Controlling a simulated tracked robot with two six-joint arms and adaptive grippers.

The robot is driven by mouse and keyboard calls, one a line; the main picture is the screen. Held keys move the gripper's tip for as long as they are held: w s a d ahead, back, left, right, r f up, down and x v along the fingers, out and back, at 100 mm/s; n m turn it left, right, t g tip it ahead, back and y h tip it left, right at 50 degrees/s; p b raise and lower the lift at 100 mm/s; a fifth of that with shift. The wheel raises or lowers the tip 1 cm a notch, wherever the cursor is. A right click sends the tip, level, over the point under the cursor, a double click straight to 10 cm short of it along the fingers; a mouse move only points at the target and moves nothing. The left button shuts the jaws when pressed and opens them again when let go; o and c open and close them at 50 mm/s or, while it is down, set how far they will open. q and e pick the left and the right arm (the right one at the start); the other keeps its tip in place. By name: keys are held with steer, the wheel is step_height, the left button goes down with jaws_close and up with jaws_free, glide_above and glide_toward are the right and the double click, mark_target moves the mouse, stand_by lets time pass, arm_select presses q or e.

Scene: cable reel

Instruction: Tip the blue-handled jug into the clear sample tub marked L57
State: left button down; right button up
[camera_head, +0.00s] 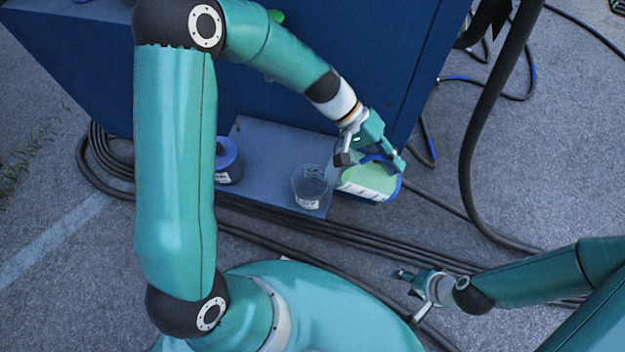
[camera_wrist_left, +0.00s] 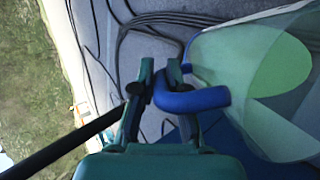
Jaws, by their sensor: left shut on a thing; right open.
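The clear jug (camera_head: 368,182) holds green liquid and has a white label. It is tilted with its mouth end toward the left. My left gripper (camera_head: 372,152) is shut on its blue handle, which shows in the left wrist view (camera_wrist_left: 193,99) beside the green liquid. The clear sample tub (camera_head: 312,186) stands upright at the front right of the blue step, just left of the jug. Its white label is too small to read. No green shows in the tub. My right gripper (camera_head: 411,283) is open and empty, low over the ground at the right.
A blue container (camera_head: 228,161) with a white label stands on the blue step (camera_head: 268,145), left of the tub. A large blue cabinet (camera_head: 300,90) rises behind. Black cables (camera_head: 330,235) run along the ground in front, and a thick hose (camera_head: 470,150) hangs at the right.

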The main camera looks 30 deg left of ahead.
mark_target(380, 155)
arm_select(q)
steer(key=shift+s+a+r+t+h+b, duration=0.15)
steer(key=shift+a+r+h+b, duration=0.2)
steer(key=shift+r+b, duration=0.2)
steer(key=shift+s+a+r+t+h+b, duration=0.15)
steer(key=shift+a+r+h+b, duration=0.1)
steer(key=shift+r+h+b, duration=0.3)
steer(key=shift+s+a+r+m+t+h+b, duration=0.35)
steer(key=shift+a+r+h+b, duration=0.4)
steer(key=shift+b, duration=0.25)
stand_by(1.9)
steer(key=shift+m+h, duration=0.35)
steer(key=shift+h, duration=0.4)
steer(key=shift+s+a+r+b, duration=0.25)
steer(key=shift+a+r, duration=0.2)
steer(key=shift+r, duration=0.3)
steer(key=shift+s+a+r+b, duration=0.25)
steer(key=shift+a+r, duration=0.25)
steer(key=shift+r, duration=0.3)
steer(key=shift+s+a+r+b, duration=0.25)
steer(key=shift+a+r, duration=0.2)
steer(key=shift+r, duration=0.3)
steer(key=shift+f+b, duration=0.2)
steer(key=shift+b, duration=0.2)
steer(key=shift+s+a+f+h+b, duration=0.2)
steer(key=shift+a+f+h+b, duration=0.15)
steer(key=shift+b, duration=0.65)
